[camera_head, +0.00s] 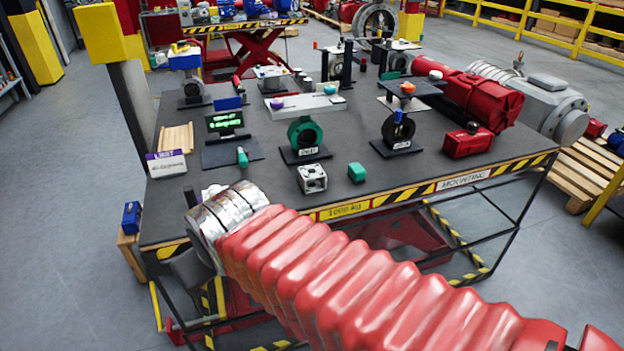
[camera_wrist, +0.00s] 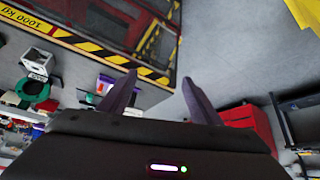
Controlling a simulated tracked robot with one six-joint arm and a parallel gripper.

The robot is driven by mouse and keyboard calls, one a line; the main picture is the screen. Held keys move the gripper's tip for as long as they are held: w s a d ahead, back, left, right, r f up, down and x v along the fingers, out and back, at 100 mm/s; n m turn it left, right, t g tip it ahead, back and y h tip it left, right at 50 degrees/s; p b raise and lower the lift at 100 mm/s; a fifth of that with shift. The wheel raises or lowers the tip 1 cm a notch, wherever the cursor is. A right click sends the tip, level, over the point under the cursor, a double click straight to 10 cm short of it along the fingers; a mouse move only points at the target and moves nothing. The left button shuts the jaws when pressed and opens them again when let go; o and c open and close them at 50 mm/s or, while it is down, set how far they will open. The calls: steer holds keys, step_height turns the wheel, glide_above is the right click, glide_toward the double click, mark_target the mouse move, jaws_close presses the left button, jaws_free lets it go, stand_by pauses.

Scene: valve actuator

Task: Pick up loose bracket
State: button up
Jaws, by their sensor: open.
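I cannot tell for sure which item is the loose bracket. A likely one is the small silver-grey block with holes (camera_head: 312,179), standing near the front edge of the dark workbench (camera_head: 260,180). A pale grey block with a dark opening in the wrist view (camera_wrist: 38,63) may be the same piece. My gripper (camera_wrist: 160,77) shows in the wrist view with its two dark fingers apart and nothing between them. It points at the floor and bench edge, away from the pale block. In the head view my red bellows arm hides part of the bench's front left.
A small green block (camera_head: 356,172) lies right of the silver block. Behind stand a green ring valve (camera_head: 305,133), a dark ring valve (camera_head: 397,128) and a green-lit display (camera_head: 225,122). A red actuator (camera_head: 468,95) fills the right rear. A yellow-topped post (camera_head: 103,32) rises at left.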

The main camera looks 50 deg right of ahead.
steer(key=o, duration=0.5)
steer(key=w+d, duration=0.2)
steer(key=d, duration=0.1)
steer(key=w+d+f+m+t+h, duration=0.1)
steer(key=w+d, duration=0.2)
steer(key=w+d+f+h, duration=0.1)
steer(key=w+d, duration=0.2)
steer(key=d, duration=0.1)
steer(key=shift+f+t, duration=0.1)
steer(key=shift+t, duration=0.3)
steer(key=shift+c, duration=0.2)
steer(key=w+d+f+m+t+h, duration=0.1)
steer(key=w+d+f, duration=0.1)
steer(key=d, duration=0.4)
steer(key=w+d+f+t+h, duration=0.1)
steer(key=w+d, duration=0.2)
steer(key=d, duration=0.3)
steer(key=s+d+f+m+t+h, duration=0.1)
steer(key=s+d+f+t, duration=0.1)
steer(key=d, duration=0.5)
steer(key=s+d+f+m+t+h, duration=0.2)
steer(key=s+d+f+t, duration=0.1)
steer(key=d, duration=0.5)
steer(key=s+f, duration=0.1)
steer(key=s, duration=0.1)
steer(key=shift+s+f, duration=0.35)
